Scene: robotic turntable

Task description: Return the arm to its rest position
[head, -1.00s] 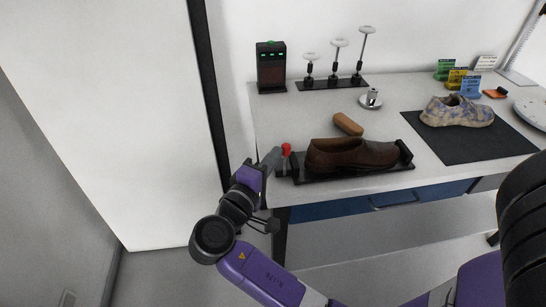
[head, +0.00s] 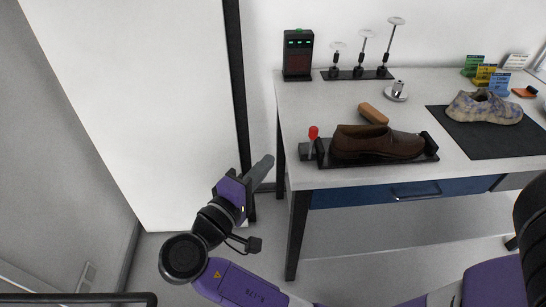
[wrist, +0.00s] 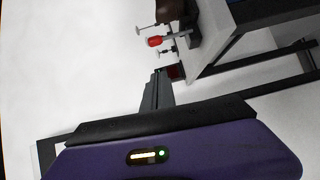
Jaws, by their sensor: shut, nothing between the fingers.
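My gripper (head: 262,168) is at the end of my purple and black arm in the head view. It is shut and empty, in the air to the left of the workbench, apart from it. In the wrist view my gripper (wrist: 157,92) shows as grey fingers held together, pointing toward the bench's edge. The workbench (head: 300,115) is white with a blue drawer. A brown leather shoe (head: 375,143) sits on a black holder (head: 405,160) near its front left edge. A red-tipped lever (head: 313,133) stands upright at the holder's left end; it also shows in the wrist view (wrist: 155,41).
A tall white panel (head: 130,100) with a black edge stands left of my gripper. The bench holds a black device (head: 298,55), a stand of discs (head: 357,73), a brown block (head: 372,114) and a patterned shoe (head: 484,107) on a black mat (head: 465,130). Floor below is open.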

